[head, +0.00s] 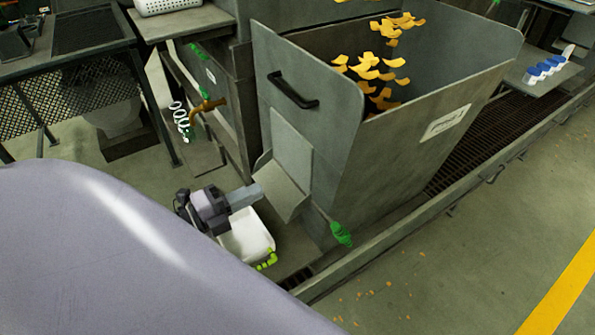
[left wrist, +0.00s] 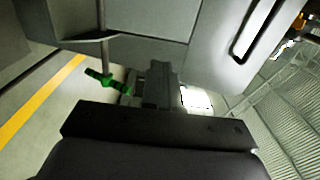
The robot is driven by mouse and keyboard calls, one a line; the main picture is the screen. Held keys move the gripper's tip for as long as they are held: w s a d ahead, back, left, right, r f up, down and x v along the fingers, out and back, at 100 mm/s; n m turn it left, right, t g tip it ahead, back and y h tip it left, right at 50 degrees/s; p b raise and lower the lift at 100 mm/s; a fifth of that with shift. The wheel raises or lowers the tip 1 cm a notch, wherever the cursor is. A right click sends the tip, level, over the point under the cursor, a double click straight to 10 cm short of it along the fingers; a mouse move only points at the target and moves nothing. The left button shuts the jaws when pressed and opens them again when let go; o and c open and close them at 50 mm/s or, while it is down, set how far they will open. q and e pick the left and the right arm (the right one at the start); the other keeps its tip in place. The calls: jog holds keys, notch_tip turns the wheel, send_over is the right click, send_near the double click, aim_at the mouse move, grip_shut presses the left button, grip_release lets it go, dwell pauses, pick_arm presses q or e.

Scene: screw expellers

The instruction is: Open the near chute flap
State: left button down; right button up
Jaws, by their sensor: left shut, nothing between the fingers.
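The chute (head: 292,150) sits low on the front of a grey hopper. A grey plate, seemingly its flap (head: 282,190), slopes outward at its lower end. A thin rod beside it ends in a green grip (head: 342,234), which also shows in the left wrist view (left wrist: 108,82). My left gripper (head: 258,191) is shut and empty, its tips at the left edge of the sloping plate; I cannot tell whether they touch. In the left wrist view its dark fingers (left wrist: 162,82) point away, right of the green grip. My right gripper is not in view.
A white bin (head: 248,238) with a lime-green handle stands under my left gripper. The hopper (head: 400,120) holds orange flakes (head: 375,68) and has a black handle (head: 292,92). A brass tap (head: 205,108) is behind left. Floor at the right is open.

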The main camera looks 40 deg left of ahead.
aim_at(310, 166)
pick_arm(q)
jog(key=x, duration=1.1)
jog(key=shift+w+d, duration=0.1)
jog(key=shift+w, duration=0.2)
jog(key=shift+r, duration=0.1)
